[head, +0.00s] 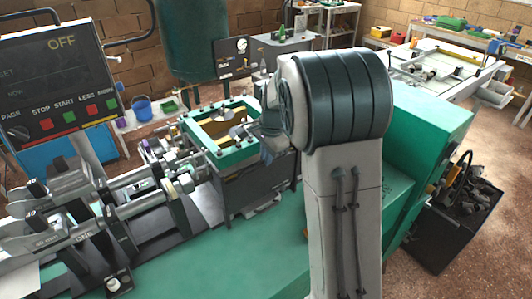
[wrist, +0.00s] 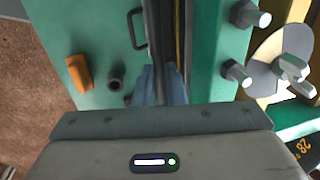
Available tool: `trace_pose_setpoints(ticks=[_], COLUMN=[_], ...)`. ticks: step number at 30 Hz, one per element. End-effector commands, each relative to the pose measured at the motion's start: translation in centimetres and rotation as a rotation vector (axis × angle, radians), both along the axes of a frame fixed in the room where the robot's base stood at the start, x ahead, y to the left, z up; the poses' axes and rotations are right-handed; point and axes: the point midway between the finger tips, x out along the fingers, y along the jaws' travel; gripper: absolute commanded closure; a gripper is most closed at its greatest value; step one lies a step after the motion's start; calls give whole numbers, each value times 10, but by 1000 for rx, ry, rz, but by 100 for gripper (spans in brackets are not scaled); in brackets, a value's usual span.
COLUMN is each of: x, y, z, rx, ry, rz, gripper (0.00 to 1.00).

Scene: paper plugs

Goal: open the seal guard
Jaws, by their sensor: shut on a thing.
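The green frame with bolts (head: 210,158), which I take to be the seal guard, lies flat on top of a dark box in the head view. Its bolted green edge (wrist: 223,60) runs up the wrist view. My gripper (wrist: 163,80) is at the frame's outer side, its blue-grey fingers shut at a dark bar (wrist: 165,35) beside that edge. The exact grip is hidden between the fingers. In the head view my gripper (head: 270,145) is at the box's right side, partly covered by my arm.
A pale and dark disc (wrist: 270,48) sits inside the frame. A green panel with a black handle (wrist: 135,28) and an orange block (wrist: 78,74) stands left of my fingers. Metal shafts (head: 150,190) lie left of the box. A control panel reads OFF (head: 62,41).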

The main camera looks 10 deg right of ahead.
Motion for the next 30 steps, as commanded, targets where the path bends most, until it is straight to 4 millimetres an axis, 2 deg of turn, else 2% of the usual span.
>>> trace_pose_setpoints(ticks=[7, 8, 9, 10, 18, 22, 26, 30], x=[-1, -1, 0, 0, 0, -1, -5, -11], y=[0, 0, 0, 0, 0, 0, -2, -4], z=[0, 0, 1, 1, 1, 10, 31, 63], rx=[1, 2, 2, 2, 1, 0, 1, 1], ry=[3, 2, 2, 2, 0, -3, -6, -5], rz=[-1, -1, -1, -1, 0, 1, 0, 0], gripper=[100, 84, 73, 67, 67, 67, 67, 67])
